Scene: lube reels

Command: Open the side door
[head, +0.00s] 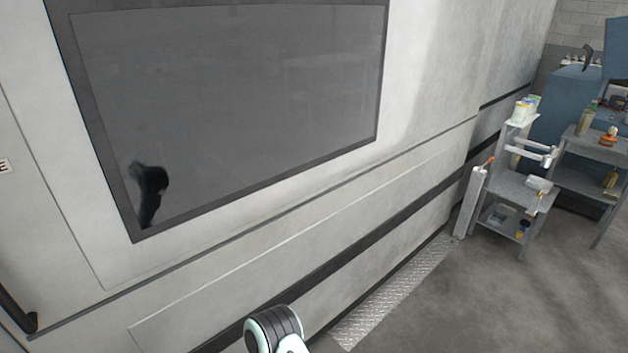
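A pale grey vehicle-like side wall (430,70) with a large dark window (230,90) fills most of the head view. A slanted seam runs down the wall left of the window, and the panel beyond it (30,210) may be the side door; its full outline is cut off. A black bar-like handle (16,310) shows at the lower left edge, partly out of frame. A blurry black shape (150,192) shows at the window's lower left corner; I cannot tell whether it is a reflection. Neither gripper is in view; only a rounded arm part of mine shows at the bottom.
A metal tread-plate step (392,295) runs along the wall's foot. At the right stand a grey shelf cart (515,187) with bottles and tools, and a blue cabinet or bench (562,115). Grey concrete floor (500,300) lies open at the lower right.

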